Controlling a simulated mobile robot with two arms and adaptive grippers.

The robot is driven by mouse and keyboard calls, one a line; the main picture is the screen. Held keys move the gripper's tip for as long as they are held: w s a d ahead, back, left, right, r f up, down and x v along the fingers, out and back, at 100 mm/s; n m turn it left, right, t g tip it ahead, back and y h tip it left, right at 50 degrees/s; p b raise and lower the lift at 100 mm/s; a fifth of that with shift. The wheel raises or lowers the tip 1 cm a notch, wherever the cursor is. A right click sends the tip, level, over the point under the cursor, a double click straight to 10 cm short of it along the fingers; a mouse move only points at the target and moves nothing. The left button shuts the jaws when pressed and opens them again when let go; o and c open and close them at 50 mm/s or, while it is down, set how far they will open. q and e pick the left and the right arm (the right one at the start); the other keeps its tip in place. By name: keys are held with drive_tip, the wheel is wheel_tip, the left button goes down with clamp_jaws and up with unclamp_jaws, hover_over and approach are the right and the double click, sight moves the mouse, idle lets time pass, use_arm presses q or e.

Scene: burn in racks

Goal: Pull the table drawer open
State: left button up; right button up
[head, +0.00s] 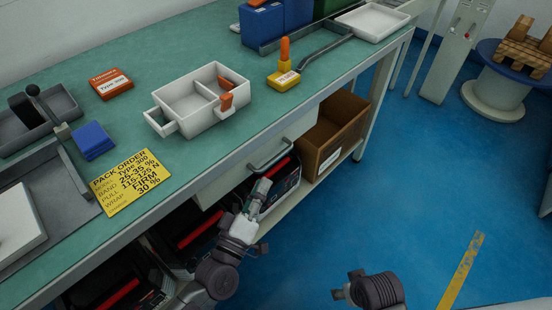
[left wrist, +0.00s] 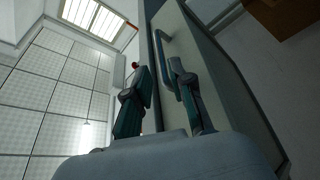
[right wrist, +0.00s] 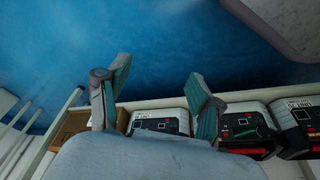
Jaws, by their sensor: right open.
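The table drawer (head: 297,127) is a pale front panel under the green-topped table, and it looks shut. Its grey bar handle (head: 270,157) sticks out from the panel; the handle also shows in the left wrist view (left wrist: 165,48). My left gripper (head: 262,185) is just below the handle in the head view. In the left wrist view its fingers (left wrist: 158,72) are apart, and the handle lies near the right fingertip. I cannot tell whether they touch. My right gripper (right wrist: 160,80) is open and empty, out over the blue floor, away from the drawer.
A brown box (head: 333,135) and black units with red bars stand on the shelf beneath the table. A white divided tray (head: 190,108), a yellow order card (head: 130,183) and a yellow-orange tool (head: 284,75) lie on top.

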sight(276, 157)
use_arm(q)
drive_tip(key=x, duration=0.8)
drive_tip(key=shift+w+d, duration=0.15)
drive_tip(key=shift+w, duration=0.2)
clamp_jaws()
